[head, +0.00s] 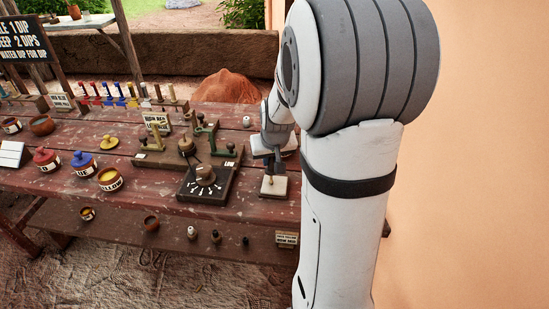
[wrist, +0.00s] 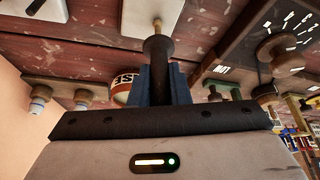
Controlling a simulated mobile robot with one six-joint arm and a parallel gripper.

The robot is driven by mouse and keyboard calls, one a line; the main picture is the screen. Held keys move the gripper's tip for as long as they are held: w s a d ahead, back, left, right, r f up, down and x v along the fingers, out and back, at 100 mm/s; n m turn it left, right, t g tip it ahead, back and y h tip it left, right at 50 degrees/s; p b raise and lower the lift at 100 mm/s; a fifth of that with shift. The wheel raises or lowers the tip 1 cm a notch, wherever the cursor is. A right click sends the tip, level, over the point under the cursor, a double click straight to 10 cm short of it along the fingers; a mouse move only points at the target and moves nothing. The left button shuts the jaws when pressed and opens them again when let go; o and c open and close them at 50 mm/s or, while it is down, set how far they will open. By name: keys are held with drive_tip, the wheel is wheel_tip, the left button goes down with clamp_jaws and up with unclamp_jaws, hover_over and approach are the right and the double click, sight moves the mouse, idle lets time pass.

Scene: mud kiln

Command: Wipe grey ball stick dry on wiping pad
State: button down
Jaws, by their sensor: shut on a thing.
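My gripper (head: 270,160) is over the right part of the red-brown table. In the wrist view (wrist: 158,90) its two dark fingers are shut on the dark handle of the ball stick (wrist: 158,48). The stick's thin brass-coloured shaft points away from the fingers toward a pale square pad (wrist: 135,14), which I take as the wiping pad. In the head view the pad (head: 274,187) lies right under my gripper. I cannot tell whether the tip touches it. The ball end is too small to make out.
A dark dial board (head: 207,185) stands left of the pad. A pot lettered "SE" (wrist: 123,86) is close to the fingers in the wrist view. Lidded pots (head: 83,162) and a row of coloured sticks (head: 120,95) are further left. A wall (head: 470,170) is at the right.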

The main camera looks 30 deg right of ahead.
drive_tip(key=shift+s+d+b, duration=0.45)
drive_tip(key=shift+s+d, duration=0.2)
drive_tip(key=shift+d, duration=0.25)
idle(0.8)
wheel_tip(320, 180, up, 7)
drive_tip(key=p, duration=0.4)
drive_tip(key=shift+p, duration=0.35)
idle(0.3)
idle(0.4)
